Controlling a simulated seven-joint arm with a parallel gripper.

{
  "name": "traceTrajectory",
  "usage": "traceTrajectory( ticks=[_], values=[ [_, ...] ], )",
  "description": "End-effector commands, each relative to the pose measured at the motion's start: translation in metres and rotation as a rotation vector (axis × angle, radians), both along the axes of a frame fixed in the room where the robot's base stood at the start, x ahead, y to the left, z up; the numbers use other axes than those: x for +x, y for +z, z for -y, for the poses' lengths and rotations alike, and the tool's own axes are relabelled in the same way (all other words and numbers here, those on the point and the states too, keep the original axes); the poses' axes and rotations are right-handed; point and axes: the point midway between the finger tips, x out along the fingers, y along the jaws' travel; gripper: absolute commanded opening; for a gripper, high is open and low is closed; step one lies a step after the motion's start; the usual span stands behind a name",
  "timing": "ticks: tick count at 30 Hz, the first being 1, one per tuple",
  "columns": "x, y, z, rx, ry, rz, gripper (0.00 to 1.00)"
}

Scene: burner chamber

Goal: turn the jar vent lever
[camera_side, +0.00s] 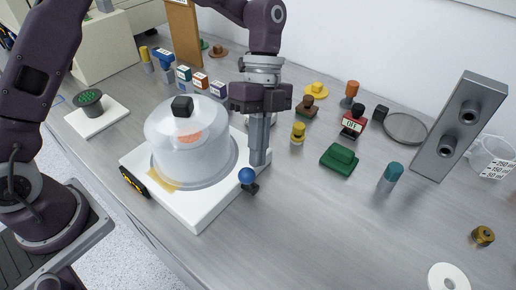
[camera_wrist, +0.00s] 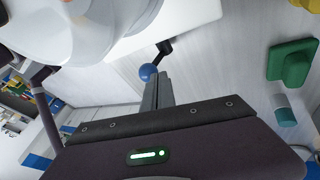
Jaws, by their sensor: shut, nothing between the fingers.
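A clear bell jar (camera_side: 190,137) with a black knob on top stands on a white base plate (camera_side: 196,221). An orange-red item shows through the jar wall. The vent lever is a short black arm with a blue ball (camera_side: 246,176) at its end, on the front right side of the base. My gripper (camera_side: 258,160) is shut and empty, pointing down just behind and right of the blue ball. In the wrist view the blue ball (camera_wrist: 148,72) sits close to the fingertips (camera_wrist: 163,78); I cannot tell whether they touch.
Right of the jar are a green block (camera_side: 339,159), a teal-capped vial (camera_side: 390,175) and a yellow-topped bottle (camera_side: 298,133). A grey block with holes (camera_side: 461,125) stands at the right.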

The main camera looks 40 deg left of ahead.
Motion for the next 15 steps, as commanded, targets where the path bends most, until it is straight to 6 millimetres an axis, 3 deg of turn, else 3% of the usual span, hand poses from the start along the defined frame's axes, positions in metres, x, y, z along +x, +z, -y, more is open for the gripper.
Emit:
traceTrajectory(
  ticks=[5, 15],
  values=[
    [-0.002, 0.001, 0.000, -0.001, 0.000, -0.001, 0.00],
    [-0.029, 0.001, 0.000, 0.001, 0.000, 0.092, 0.00]
  ],
)
